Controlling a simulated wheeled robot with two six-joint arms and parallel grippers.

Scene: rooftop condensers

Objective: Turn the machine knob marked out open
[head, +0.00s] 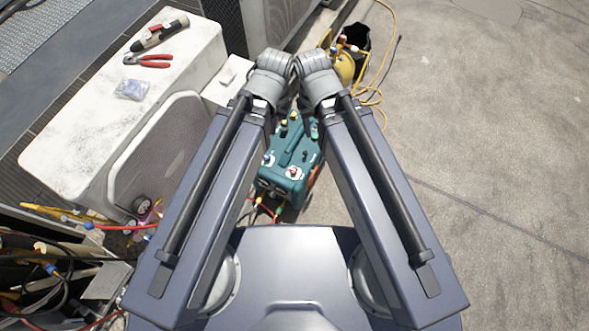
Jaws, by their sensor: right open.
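The teal machine (281,182) stands on the ground between my two arms, partly hidden by them. Its near top has a blue knob (267,159) on a pale dial and a red knob (293,172) on another pale dial. Markings are too small to read, so I cannot tell which knob is marked out or how either is set. My right gripper (309,106) shows only in small part, below the grey joint of my right arm. It is open and empty, beyond the knobs and apart from them. My left gripper is hidden behind its arm.
A pale condenser unit (75,133) at left carries red-handled pliers (148,61), a dark tool (160,32) and a small bag (132,90). Hoses and gauges crowd the lower left. A yellow cylinder and yellow hose (377,70) lie beyond. Concrete at right is clear.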

